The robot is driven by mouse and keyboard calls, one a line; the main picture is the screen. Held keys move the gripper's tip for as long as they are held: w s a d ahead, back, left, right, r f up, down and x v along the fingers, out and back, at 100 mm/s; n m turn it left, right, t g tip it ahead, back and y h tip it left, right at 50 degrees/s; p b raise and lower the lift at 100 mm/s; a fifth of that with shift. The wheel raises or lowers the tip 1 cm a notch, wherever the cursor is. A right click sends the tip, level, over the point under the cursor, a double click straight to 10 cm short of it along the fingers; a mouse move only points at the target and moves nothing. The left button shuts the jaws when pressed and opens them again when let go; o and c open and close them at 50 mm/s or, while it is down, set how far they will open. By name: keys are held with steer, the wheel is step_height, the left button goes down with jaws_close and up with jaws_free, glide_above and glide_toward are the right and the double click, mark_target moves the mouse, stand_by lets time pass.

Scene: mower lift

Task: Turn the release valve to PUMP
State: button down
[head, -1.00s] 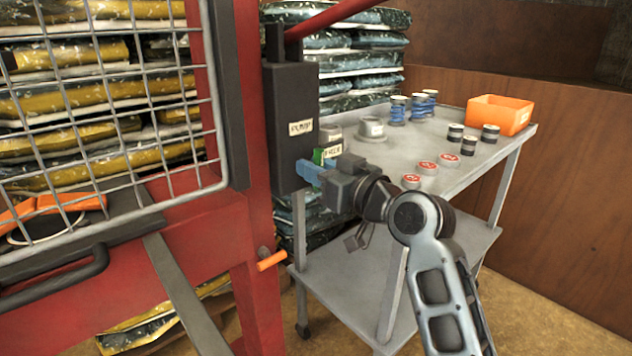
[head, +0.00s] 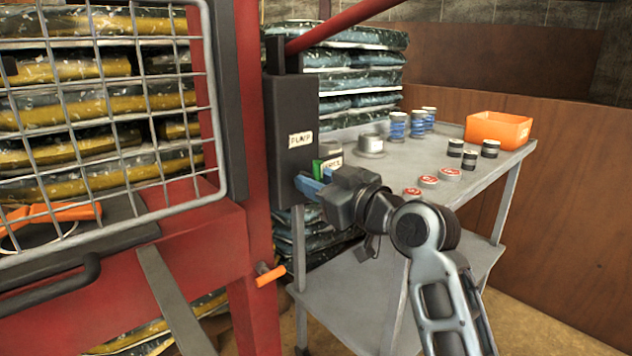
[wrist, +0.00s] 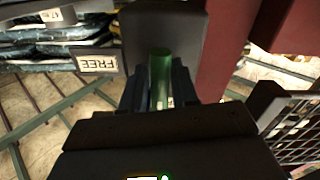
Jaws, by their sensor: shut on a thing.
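The release valve has a green handle (head: 322,168) at the lower right of a dark upright housing (head: 292,110). A PUMP label (head: 300,139) is on the housing's front. A second label (head: 333,165) sits to the right, beside the green handle; it reads FREE in the wrist view (wrist: 97,63). My gripper (head: 308,187) is at the housing's lower edge, its blue fingers shut on the green handle. In the wrist view the green handle (wrist: 160,75) stands between the two fingers. The fingers partly hide the handle, and its pivot is not clear.
A red frame with a wire guard (head: 110,120) stands to the left. An orange-tipped peg (head: 270,275) sticks out low on it. A grey cart (head: 400,160) behind my arm bears several cans and an orange bin (head: 498,130). Stacked bags are behind.

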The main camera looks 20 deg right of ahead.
steer(key=c, duration=0.9)
jaws_free()
steer(key=shift+c, duration=0.2)
steer(key=v, duration=0.7)
steer(key=shift+s+p, duration=0.3)
steer(key=shift+s, duration=0.05)
steer(key=shift+d, duration=0.1)
